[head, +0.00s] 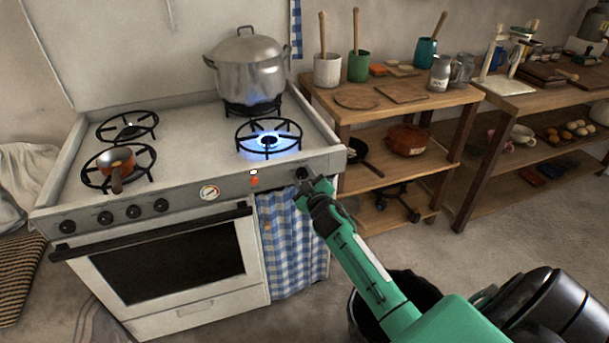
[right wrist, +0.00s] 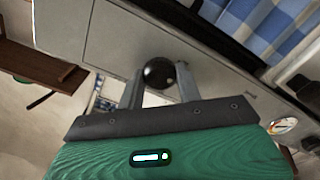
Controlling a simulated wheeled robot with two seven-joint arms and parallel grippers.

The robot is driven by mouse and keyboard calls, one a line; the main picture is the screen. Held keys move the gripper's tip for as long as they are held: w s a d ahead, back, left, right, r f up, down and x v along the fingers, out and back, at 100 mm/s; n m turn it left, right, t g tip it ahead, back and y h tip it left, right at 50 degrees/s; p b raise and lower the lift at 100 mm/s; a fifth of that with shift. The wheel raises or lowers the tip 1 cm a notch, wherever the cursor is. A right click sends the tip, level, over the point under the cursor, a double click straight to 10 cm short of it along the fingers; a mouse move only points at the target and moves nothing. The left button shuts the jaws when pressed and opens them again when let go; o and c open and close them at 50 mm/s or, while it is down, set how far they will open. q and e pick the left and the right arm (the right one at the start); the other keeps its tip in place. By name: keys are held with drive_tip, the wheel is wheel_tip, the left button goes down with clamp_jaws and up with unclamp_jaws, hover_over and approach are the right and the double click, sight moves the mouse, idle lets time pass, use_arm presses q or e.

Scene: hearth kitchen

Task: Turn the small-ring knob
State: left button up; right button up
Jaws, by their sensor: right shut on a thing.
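A dark round knob (right wrist: 158,73) sits on the stove's front panel. My right gripper (right wrist: 160,86) has its two fingers around it, one on each side. In the head view my right gripper (head: 307,183) reaches the right end of the panel, and the knob (head: 301,173) shows just above its tip, partly hidden. A burner with a blue flame (head: 268,140) burns at the front right of the stove (head: 190,148). Several other dark knobs (head: 133,211) sit on the panel's left part. My left gripper is not in view.
A large lidded pot (head: 247,72) stands on the back right burner, with blue flame beneath. A small copper pan (head: 117,161) sits on the front left burner. A checked curtain (head: 292,243) hangs below the panel. Wooden shelves (head: 385,105) stand to the right.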

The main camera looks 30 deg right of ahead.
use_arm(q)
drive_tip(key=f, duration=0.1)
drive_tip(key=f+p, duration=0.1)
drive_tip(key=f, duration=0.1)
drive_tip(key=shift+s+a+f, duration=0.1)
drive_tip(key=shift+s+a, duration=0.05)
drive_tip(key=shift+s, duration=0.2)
use_arm(e)
drive_tip(key=n, duration=0.5)
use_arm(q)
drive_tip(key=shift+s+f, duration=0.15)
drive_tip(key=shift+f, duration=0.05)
use_arm(e)
drive_tip(key=shift+n, duration=0.3)
drive_tip(key=o, duration=1)
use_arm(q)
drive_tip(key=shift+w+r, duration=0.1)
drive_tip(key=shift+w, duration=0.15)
